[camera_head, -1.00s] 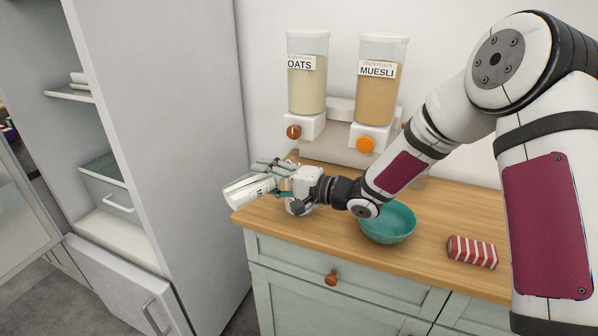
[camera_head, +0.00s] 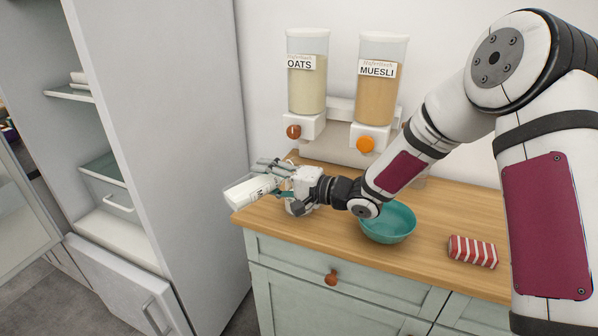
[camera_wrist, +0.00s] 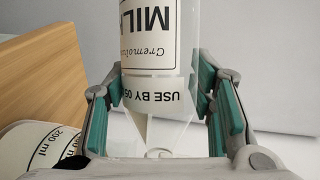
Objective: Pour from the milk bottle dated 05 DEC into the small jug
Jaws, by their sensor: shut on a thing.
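The milk bottle (camera_head: 250,190) is tilted far over near the counter's left end, with its body reaching left past the edge. In the wrist view its label (camera_wrist: 150,35) reads MILK upside down, with "USE BY 05" on a lower band; the month is hidden. My gripper (camera_head: 274,179) is shut on the bottle, its teal-padded fingers (camera_wrist: 160,98) on either side. The small jug (camera_head: 298,208) stands on the counter under my gripper, mostly hidden. Its 200 ml and 250 ml marks (camera_wrist: 50,142) show at the wrist view's lower left. I cannot see any milk stream.
Oats (camera_head: 307,82) and muesli (camera_head: 377,90) dispensers stand at the back. A teal bowl (camera_head: 388,222) is beneath my forearm, and a red-striped packet (camera_head: 472,252) lies to the right. A tall cabinet (camera_head: 165,130) with an open door is at left.

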